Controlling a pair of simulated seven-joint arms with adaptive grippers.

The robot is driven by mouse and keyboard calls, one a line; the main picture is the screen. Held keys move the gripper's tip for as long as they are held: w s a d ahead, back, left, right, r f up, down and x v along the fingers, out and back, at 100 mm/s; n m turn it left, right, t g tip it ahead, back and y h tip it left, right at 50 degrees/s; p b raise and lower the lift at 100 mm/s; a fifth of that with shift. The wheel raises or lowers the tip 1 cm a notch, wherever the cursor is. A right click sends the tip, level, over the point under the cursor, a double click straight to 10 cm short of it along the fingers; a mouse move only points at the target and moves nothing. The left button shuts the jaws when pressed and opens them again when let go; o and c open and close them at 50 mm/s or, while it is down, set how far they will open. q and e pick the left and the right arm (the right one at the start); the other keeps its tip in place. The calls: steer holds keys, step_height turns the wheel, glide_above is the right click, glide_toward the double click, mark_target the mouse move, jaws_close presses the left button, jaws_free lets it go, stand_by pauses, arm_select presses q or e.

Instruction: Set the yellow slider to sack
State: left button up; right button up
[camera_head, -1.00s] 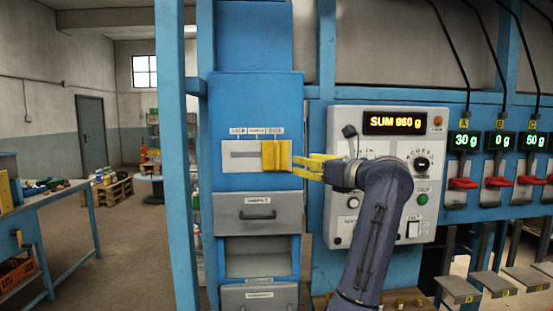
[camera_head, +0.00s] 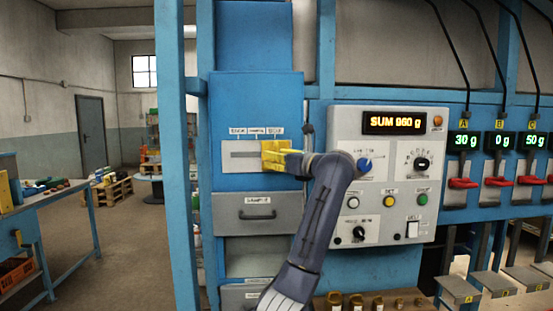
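The yellow slider (camera_head: 269,148) sits at the right end of a horizontal slot in a pale plate (camera_head: 213,158) on the blue cabinet. Small labels stand above the slot; the left one seems to read sack, the others are too small to read surely. My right gripper (camera_head: 284,158) has yellow fingers and reaches the slider from the right. Its fingers overlap the slider, touching or very close; whether they are closed on it I cannot tell. They hide part of the slider. My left gripper is out of view.
A grey drawer (camera_head: 257,213) lies below the slot. A control panel (camera_head: 344,133) with knobs, buttons and a display reading SUM 960 g is to the right. Red levers (camera_head: 463,183) stand farther right. The slot left of the slider is clear.

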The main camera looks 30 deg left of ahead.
stand_by(0.3)
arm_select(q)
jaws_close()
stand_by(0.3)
